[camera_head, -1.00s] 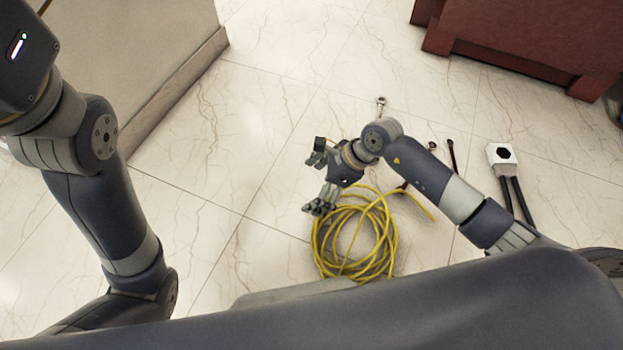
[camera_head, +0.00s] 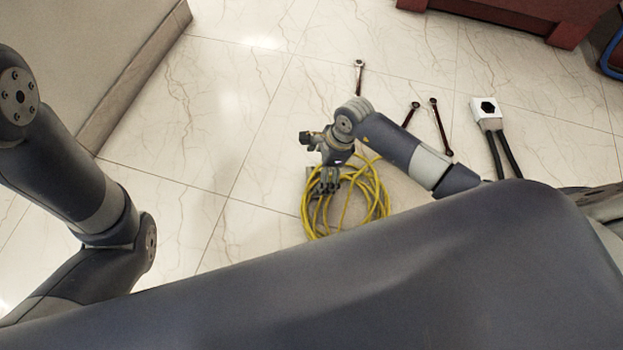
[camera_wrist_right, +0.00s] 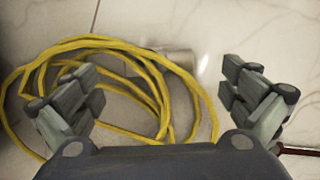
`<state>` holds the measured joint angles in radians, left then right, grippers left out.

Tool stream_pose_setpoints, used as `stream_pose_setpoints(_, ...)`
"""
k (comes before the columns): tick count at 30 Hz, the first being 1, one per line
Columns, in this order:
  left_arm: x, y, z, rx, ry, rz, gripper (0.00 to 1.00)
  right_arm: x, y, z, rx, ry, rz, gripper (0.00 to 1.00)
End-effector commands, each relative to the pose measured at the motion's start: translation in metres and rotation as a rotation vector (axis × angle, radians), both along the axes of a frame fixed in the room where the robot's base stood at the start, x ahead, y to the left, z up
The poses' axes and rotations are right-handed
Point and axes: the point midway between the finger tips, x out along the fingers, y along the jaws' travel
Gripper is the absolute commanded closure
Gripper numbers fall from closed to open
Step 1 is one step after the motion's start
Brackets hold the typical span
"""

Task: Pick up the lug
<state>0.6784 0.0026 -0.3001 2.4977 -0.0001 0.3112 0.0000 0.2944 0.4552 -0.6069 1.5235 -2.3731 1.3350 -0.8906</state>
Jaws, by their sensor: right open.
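My right gripper (camera_head: 316,160) is open and empty, at the upper left edge of a yellow cable coil (camera_head: 382,207) on the floor. In the right wrist view the open fingers (camera_wrist_right: 158,90) spread over the coil (camera_wrist_right: 152,75). A small pale, silvery piece (camera_wrist_right: 178,60) lies at the coil's far side there, between the fingers in the picture and beyond their tips. It may be the lug, but it is too blurred to be sure. I cannot make it out in the head view. My left gripper is out of view.
Several wrench-like tools (camera_head: 359,78) lie on the marble floor beyond my right arm. A white block with two black handles (camera_head: 485,108) lies to their right. A red cabinet (camera_head: 520,12) stands at the back, a pale block (camera_head: 75,60) at upper left.

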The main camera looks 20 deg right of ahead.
Motion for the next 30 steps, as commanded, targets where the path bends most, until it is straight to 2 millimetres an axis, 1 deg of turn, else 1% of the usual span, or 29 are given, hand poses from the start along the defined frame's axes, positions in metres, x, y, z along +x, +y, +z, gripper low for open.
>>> stream_pose_setpoints(1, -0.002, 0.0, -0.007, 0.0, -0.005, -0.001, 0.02, -0.001, 0.002, -0.008, 0.002, 0.001, 0.0, 0.0)
stream_pose_setpoints(4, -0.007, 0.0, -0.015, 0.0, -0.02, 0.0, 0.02, -0.001, 0.005, -0.019, 0.002, 0.001, 0.0, 0.0)
stream_pose_setpoints(10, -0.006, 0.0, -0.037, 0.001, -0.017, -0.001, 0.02, -0.001, 0.012, -0.042, 0.002, 0.001, -0.001, 0.0)
stream_pose_setpoints(13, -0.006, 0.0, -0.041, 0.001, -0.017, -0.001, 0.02, 0.0, 0.013, -0.046, 0.001, 0.0, -0.001, 0.0)
stream_pose_setpoints(20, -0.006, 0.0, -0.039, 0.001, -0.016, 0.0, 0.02, 0.0, 0.013, -0.045, 0.0, 0.0, 0.0, 0.0)
stream_pose_setpoints(21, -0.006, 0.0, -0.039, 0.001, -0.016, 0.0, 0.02, 0.0, 0.013, -0.045, 0.0, 0.0, 0.0, 0.05)
stream_pose_setpoints(23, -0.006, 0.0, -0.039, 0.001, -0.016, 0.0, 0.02, 0.0, 0.013, -0.045, 0.0, 0.0, 0.0, 0.18)
stream_pose_setpoints(24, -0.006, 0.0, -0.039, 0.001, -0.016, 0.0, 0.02, 0.0, 0.013, -0.045, 0.0, 0.0, 0.0, 0.27)
stream_pose_setpoints(27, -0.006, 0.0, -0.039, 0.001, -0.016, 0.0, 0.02, -0.001, 0.013, -0.045, 0.0, 0.0, 0.0, 0.48)
stream_pose_setpoints(30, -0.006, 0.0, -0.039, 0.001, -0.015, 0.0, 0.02, -0.001, 0.013, -0.045, 0.0, 0.0, 0.0, 0.48)
